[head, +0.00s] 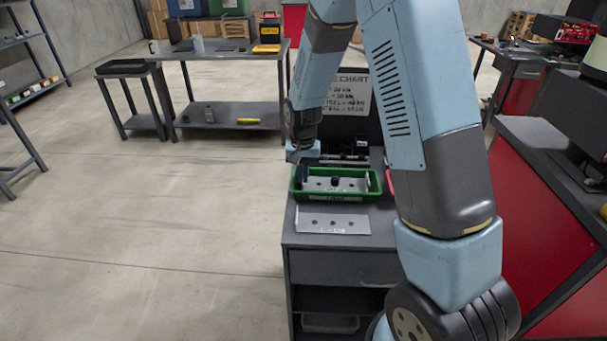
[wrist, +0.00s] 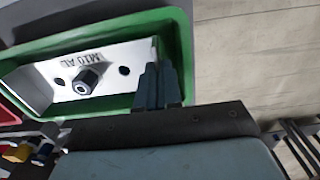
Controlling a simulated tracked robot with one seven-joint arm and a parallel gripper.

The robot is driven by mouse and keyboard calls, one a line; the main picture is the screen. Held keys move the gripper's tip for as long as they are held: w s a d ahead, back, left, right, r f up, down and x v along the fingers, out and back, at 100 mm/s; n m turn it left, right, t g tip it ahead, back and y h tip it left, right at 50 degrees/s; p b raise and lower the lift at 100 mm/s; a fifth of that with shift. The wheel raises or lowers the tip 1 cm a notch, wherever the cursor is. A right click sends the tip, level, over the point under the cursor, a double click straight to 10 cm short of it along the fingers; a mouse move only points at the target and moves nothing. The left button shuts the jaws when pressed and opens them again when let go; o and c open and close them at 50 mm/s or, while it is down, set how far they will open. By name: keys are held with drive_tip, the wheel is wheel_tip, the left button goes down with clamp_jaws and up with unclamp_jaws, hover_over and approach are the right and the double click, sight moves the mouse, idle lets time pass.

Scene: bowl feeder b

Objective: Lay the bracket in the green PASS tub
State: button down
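The green tub (head: 377,193) stands on the dark cabinet top; its rim (wrist: 60,40) also fills much of the wrist view. The silver bracket (head: 345,184) is inside the tub's walls. In the wrist view the bracket (wrist: 110,62) shows holes, the marking "M10 AL" and a dark hex piece standing on its face. My gripper (head: 303,172) reaches down into the tub's left end. In the wrist view its fingers (wrist: 160,84) are close together at the bracket's end, seemingly on its upturned flange. Whether the bracket touches the tub floor is hidden.
A similar silver plate with holes (head: 332,221) lies on the cabinet top in front of the tub. A chart board (head: 347,95) stands behind. A red edge (wrist: 12,113) and small coloured parts (wrist: 20,152) lie beside the tub. Open floor is left of the cabinet.

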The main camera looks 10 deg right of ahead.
drive_tip(key=shift+f, duration=0.6)
drive_tip(key=c, duration=1.6)
unclamp_jaws()
wheel_tip(320, 180, up, 14)
drive_tip(key=f, duration=0.1)
drive_tip(key=s+d+r+n+t, duration=0.1)
drive_tip(key=s+d+r, duration=0.3)
drive_tip(key=s+r, duration=0.25)
drive_tip(key=s+d+r+t, duration=0.2)
drive_tip(key=s+d+r, duration=0.25)
drive_tip(key=r, duration=0.35)
drive_tip(key=s+d+r+t, duration=0.1)
drive_tip(key=s+d+r, duration=0.1)
drive_tip(key=s, duration=0.6)
drive_tip(key=s+d+r+n+t, duration=0.1)
drive_tip(key=s+d+r, duration=0.2)
drive_tip(key=s, duration=0.5)
drive_tip(key=shift+s+t, duration=0.3)
